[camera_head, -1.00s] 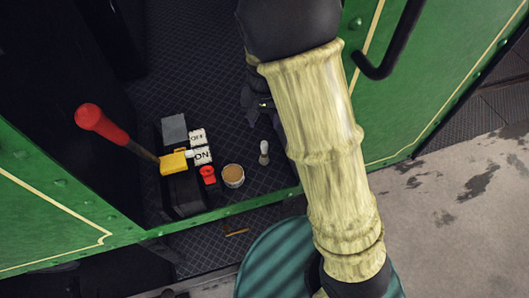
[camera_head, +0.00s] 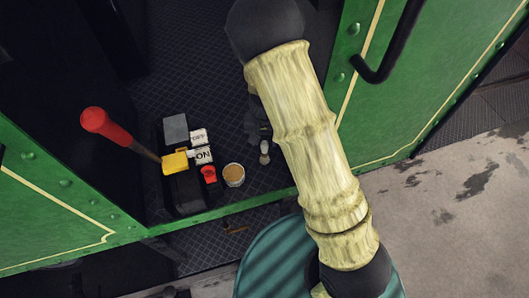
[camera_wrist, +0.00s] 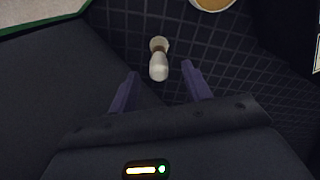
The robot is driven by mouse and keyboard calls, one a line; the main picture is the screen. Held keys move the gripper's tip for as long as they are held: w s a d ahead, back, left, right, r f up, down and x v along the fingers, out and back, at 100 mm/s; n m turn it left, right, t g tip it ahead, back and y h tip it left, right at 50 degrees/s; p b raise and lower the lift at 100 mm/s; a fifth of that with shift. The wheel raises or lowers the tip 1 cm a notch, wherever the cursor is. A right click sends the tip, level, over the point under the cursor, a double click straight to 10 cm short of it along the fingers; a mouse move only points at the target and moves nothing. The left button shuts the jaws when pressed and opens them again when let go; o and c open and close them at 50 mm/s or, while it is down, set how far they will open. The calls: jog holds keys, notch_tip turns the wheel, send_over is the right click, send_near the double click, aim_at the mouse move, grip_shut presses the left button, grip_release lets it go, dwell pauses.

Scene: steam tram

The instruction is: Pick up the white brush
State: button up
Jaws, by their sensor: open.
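The white brush (camera_head: 264,153) stands on the dark patterned floor of the green tram, right of a round tin. In the wrist view the white brush (camera_wrist: 159,60) has a pale rounded white end and a tan part beyond it. My gripper (camera_wrist: 160,82) is open, its two purple-dark fingers on either side of and just short of the brush. The brush lies roughly midway between the finger lines, with nothing held. In the head view my gripper (camera_head: 261,130) is dark and mostly hidden behind my arm, close to the brush.
A tin with tan contents (camera_head: 234,175) stands left of the brush, and it also shows in the wrist view (camera_wrist: 212,3). A red object (camera_head: 208,174), ON/OFF labels (camera_head: 203,155) and a red-handled lever (camera_head: 120,136) are further left. The green tram edge (camera_head: 225,212) runs in front.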

aim_at(264, 147)
jog(key=shift+f+p, duration=0.8)
jog(key=shift+f, duration=1.65)
grip_shut()
jog(key=shift+r, duration=0.1)
notch_tip(264, 147, up, 10)
jog(key=shift+d+f+b, duration=0.1)
jog(key=shift+b, duration=0.8)
jog(key=shift+w, duration=0.1)
